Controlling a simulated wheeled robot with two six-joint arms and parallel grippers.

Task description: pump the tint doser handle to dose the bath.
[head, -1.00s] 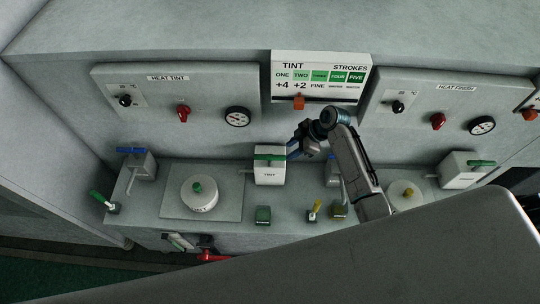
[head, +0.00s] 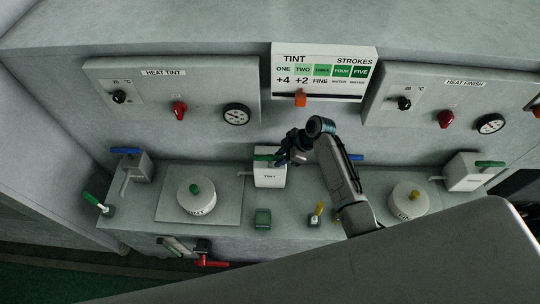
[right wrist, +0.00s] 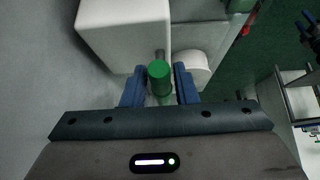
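The tint doser is a white box (head: 269,176) with a green handle (head: 262,157) on top, standing on the bench at the middle of the head view. My right gripper (head: 284,158) is at the right end of this handle. In the right wrist view, the green handle (right wrist: 159,76) points end-on between the two blue fingers of my right gripper (right wrist: 159,90). The fingers are apart, with gaps visible on both sides of the handle. The doser's white body (right wrist: 122,28) lies beyond. My left gripper is not in view.
A sign (head: 322,72) headed TINT and STROKES, with an orange marker (head: 300,98), hangs above the doser. A round lidded pot (head: 197,196) is to the left, another (head: 408,198) to the right. A green block (head: 263,218) sits in front.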

